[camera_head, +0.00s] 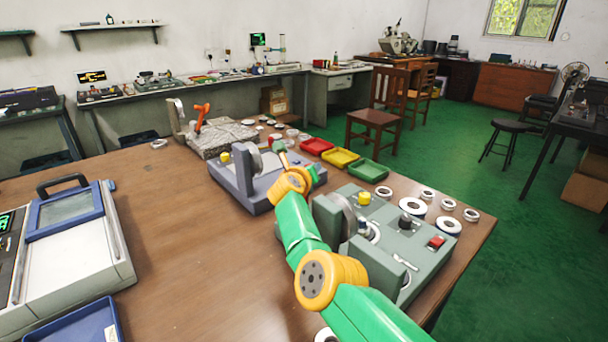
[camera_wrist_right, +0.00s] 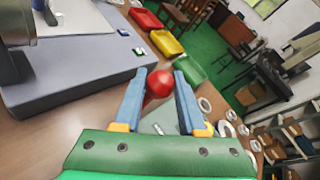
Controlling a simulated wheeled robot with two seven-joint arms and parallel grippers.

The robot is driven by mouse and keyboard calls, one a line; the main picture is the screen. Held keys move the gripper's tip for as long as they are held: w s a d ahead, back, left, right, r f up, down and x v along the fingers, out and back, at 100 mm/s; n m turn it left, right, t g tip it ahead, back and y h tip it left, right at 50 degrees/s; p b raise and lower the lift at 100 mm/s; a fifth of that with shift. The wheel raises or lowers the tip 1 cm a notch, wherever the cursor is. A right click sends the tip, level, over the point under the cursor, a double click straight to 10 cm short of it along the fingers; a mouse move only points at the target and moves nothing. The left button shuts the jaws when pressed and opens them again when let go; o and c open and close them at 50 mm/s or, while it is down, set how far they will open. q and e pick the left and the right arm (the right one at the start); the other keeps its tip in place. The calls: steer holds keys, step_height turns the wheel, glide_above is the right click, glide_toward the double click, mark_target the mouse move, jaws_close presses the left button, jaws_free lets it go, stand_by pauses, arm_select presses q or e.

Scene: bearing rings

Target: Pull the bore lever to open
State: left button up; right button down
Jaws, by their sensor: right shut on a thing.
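My right gripper (camera_wrist_right: 160,88) has its two blue fingers on either side of a round red knob (camera_wrist_right: 159,83), and is shut on it. The knob appears to be the end of the bore lever; the lever's shaft is hidden in the wrist view. In the head view my green and yellow right arm reaches over the table to the grey-blue gauge (camera_head: 240,185) with an upright plate. Its gripper (camera_head: 278,150) is small and partly hidden there, at the gauge's right side. The gauge's grey base (camera_wrist_right: 75,75) fills the left of the wrist view. My left gripper is not in view.
A grey-green machine (camera_head: 385,265) with a yellow knob and red button stands right of the gauge. Red, yellow and green trays (camera_head: 368,171) lie behind, with several rings (camera_head: 413,206) at the right edge. A white device (camera_head: 75,245) stands left. The table's middle is clear.

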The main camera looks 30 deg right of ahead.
steer(key=shift+d, duration=0.25)
steer(key=c, duration=0.8)
jaws_free()
steer(key=shift+o, duration=1.4)
steer(key=shift+d+f, duration=0.1)
steer(key=shift+d, duration=0.15)
steer(key=shift+a+r+p, duration=0.2)
steer(key=shift+a+p, duration=0.15)
steer(key=shift+a, duration=0.05)
steer(key=p+v, duration=0.2)
steer(key=v, duration=0.4)
steer(key=shift+s, duration=0.35)
